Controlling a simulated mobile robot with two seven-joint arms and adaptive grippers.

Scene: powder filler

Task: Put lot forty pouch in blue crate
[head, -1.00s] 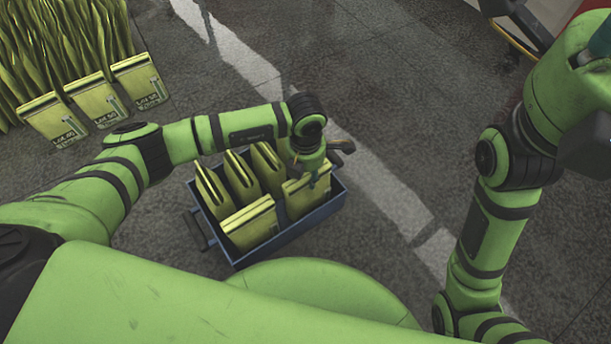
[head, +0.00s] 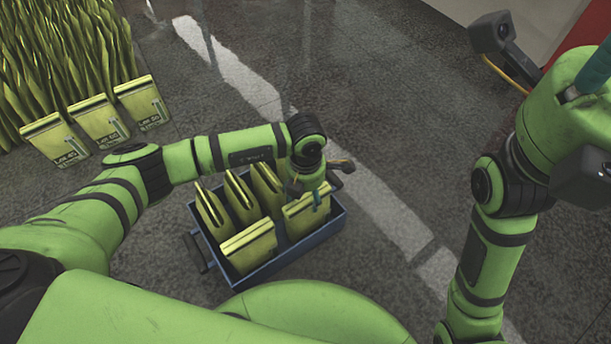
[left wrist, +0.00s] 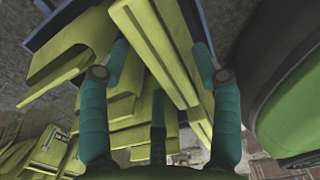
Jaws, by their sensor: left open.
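The blue crate (head: 292,262) stands in front of me with several yellow-green pouches (head: 250,246) upright in it. My left gripper (head: 316,197) is at the crate's right side, over the front right pouch (head: 306,217). In the left wrist view its teal fingers (left wrist: 160,62) are spread apart, with a yellow pouch (left wrist: 158,50) between them. I cannot tell whether they touch it. The label on the pouch under the gripper is hidden. My right gripper (head: 588,72) shows only partly at the right edge.
Dense rows of pouches (head: 65,50) fill the upper left, with other labelled pouches (head: 98,122) in the front row. Dark grey floor with a pale stripe (head: 235,70) is clear beyond the crate. A red and white structure (head: 545,25) is at upper right.

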